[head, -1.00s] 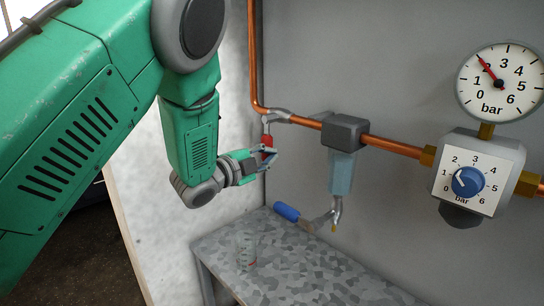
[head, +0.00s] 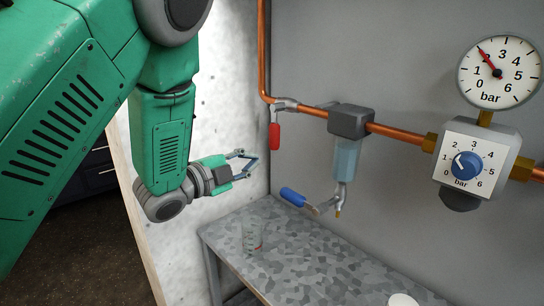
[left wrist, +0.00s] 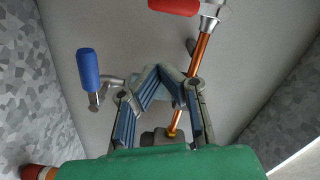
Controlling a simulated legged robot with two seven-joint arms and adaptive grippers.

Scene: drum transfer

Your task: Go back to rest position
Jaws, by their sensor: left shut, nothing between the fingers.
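My left gripper (head: 250,163) is shut and empty in the head view. It is in the air left of the red valve handle (head: 274,137), apart from it and above the grey table (head: 310,252). The red handle hangs down below the copper pipe (head: 262,50). In the left wrist view my left gripper's fingers (left wrist: 162,72) meet with nothing between them. The red handle (left wrist: 174,6) is at the top there, and the blue valve handle (left wrist: 87,68) is to the left of the fingers. My right gripper is not in view.
The blue handle (head: 292,196) sticks out under the filter (head: 346,155). The regulator (head: 475,165) and the pressure gauge (head: 499,72) are at the right. A pale wall (head: 225,110) is behind my left arm.

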